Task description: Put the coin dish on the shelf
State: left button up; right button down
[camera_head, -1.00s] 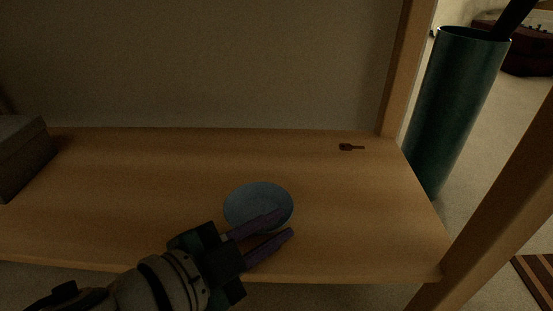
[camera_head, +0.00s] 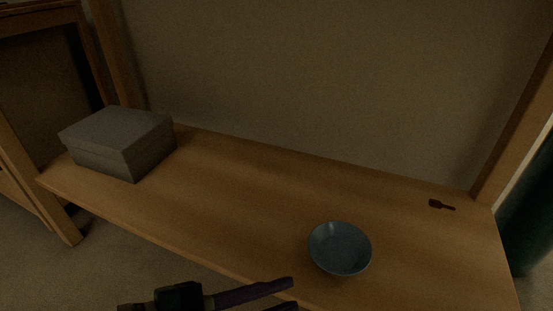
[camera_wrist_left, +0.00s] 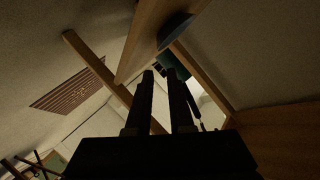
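The coin dish (camera_head: 340,250) is a round blue-grey bowl. It sits upright on the wooden shelf (camera_head: 240,200), right of the middle and near the front edge. My left gripper (camera_head: 293,295) is at the bottom of the head view, in front of the shelf's front edge and apart from the dish. Its two purple fingers are spread with nothing between them. In the left wrist view the dish (camera_wrist_left: 175,30) shows at the top, beyond the dark open fingers (camera_wrist_left: 159,72). My right gripper is not in view.
A grey lidded box (camera_head: 120,140) stands at the shelf's left end. A small brown key-like item (camera_head: 441,205) lies at the right back. A dark teal cylinder (camera_head: 530,220) stands beyond the right post. The shelf's middle is clear.

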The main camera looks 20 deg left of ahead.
pick_arm(q)
jog(key=w+a+r+n+y, duration=0.2)
jog(key=a+r+n+y, duration=0.1)
jog(key=a+n+y, duration=0.5)
jog(key=s+a+r+n+g+y, duration=0.1)
jog(key=s+n+g, duration=0.4)
jog(key=s, duration=0.8)
jog(key=shift+s+a+r+n+g, duration=0.15)
jog(key=shift+r+n+g, duration=0.3)
jog(key=shift+g, duration=0.75)
jog(key=shift+r, duration=0.1)
